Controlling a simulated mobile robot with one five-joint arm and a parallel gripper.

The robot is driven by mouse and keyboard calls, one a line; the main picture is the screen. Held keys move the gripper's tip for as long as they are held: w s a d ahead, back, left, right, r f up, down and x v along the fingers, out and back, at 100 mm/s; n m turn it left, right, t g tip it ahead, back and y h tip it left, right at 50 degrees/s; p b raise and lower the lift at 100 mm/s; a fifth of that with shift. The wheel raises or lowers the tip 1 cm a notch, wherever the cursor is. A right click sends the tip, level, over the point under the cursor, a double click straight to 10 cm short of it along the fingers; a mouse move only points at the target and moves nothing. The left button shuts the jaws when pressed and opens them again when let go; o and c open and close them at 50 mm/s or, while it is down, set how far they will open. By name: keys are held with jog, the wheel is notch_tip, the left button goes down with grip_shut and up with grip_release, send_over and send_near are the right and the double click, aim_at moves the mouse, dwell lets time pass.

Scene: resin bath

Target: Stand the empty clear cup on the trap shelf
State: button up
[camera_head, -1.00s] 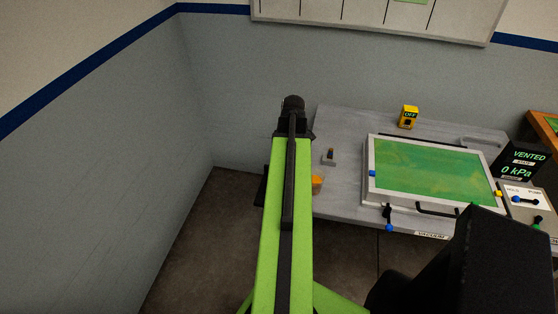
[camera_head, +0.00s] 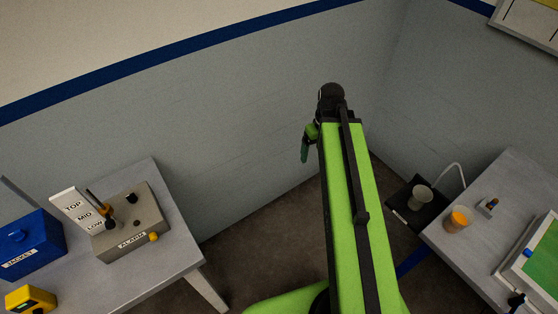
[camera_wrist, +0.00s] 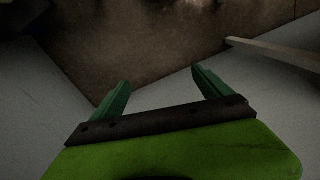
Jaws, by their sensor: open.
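A pale, see-through cup (camera_head: 420,198) stands upright on a small black shelf (camera_head: 401,216) at the left end of the right-hand table. No contents can be made out in it. My gripper (camera_head: 305,143) is well to the left of the cup and apart from it, partly hidden behind my arm in the head view. In the wrist view its two green fingers (camera_wrist: 159,92) are spread wide with nothing between them. Neither cup nor shelf shows in the wrist view.
An orange cup (camera_head: 456,220) and a small fixture (camera_head: 488,206) sit on the right-hand table (camera_head: 462,252). A pale hose (camera_head: 452,167) arches behind the shelf. A left-hand table (camera_head: 178,238) carries an alarm box (camera_head: 131,222). Bare floor lies between the tables.

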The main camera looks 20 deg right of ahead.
jog(key=a+m, duration=0.1)
jog(key=a, duration=1.5)
jog(key=shift+w+a+h, duration=0.25)
jog(key=shift+w+h, duration=0.05)
jog(key=shift+w, duration=0.1)
